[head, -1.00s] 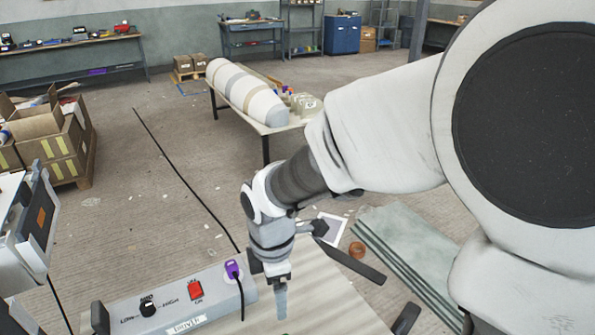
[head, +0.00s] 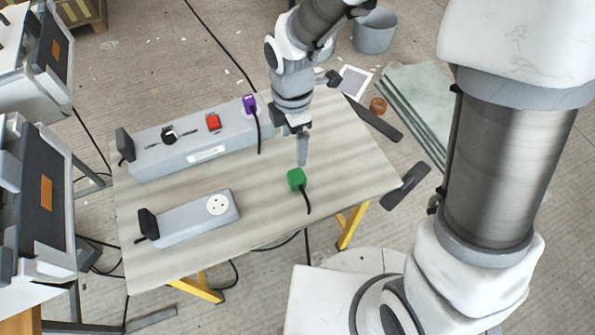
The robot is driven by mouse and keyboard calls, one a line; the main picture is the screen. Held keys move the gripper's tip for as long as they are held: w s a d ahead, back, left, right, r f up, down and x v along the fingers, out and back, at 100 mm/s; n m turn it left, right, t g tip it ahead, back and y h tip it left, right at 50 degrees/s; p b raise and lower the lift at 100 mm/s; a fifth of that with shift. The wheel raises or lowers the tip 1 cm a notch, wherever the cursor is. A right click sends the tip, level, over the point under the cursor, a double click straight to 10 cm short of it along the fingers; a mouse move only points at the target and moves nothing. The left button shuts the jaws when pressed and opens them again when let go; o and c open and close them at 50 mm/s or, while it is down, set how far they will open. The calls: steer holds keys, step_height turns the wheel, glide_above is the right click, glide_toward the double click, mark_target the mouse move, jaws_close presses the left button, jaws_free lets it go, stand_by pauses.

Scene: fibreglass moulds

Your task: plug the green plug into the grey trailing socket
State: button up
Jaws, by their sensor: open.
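The green plug (head: 297,179) lies on the wooden table (head: 270,240) right of its middle, with a black cord trailing down from it to the table's front edge. The grey trailing socket (head: 188,224) lies at the table's front left, its round white outlet face (head: 217,204) facing up at its right end. My gripper (head: 302,160) points down just behind and above the green plug. It is open and empty. I see its fingers nearly edge-on, and I cannot tell the exact gap to the plug.
A long grey box (head: 195,150) with a black knob, a red switch (head: 213,122) and a purple plug (head: 250,104) stands along the table's back left. Grey machines (head: 30,190) stand at the left. The table between plug and socket is clear.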

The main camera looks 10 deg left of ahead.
mark_target(296, 174)
step_height(296, 174, down, 9)
steer(key=shift+r+b, duration=0.1)
steer(key=shift+b, duration=0.75)
steer(key=f, duration=0.1)
steer(key=f+b, duration=0.1)
steer(key=f, duration=0.3)
steer(key=shift+s+d+f, duration=0.15)
steer(key=shift+d, duration=0.15)
steer(key=shift+c, duration=0.3)
steer(key=c, duration=1.3)
steer(key=shift+r, duration=0.2)
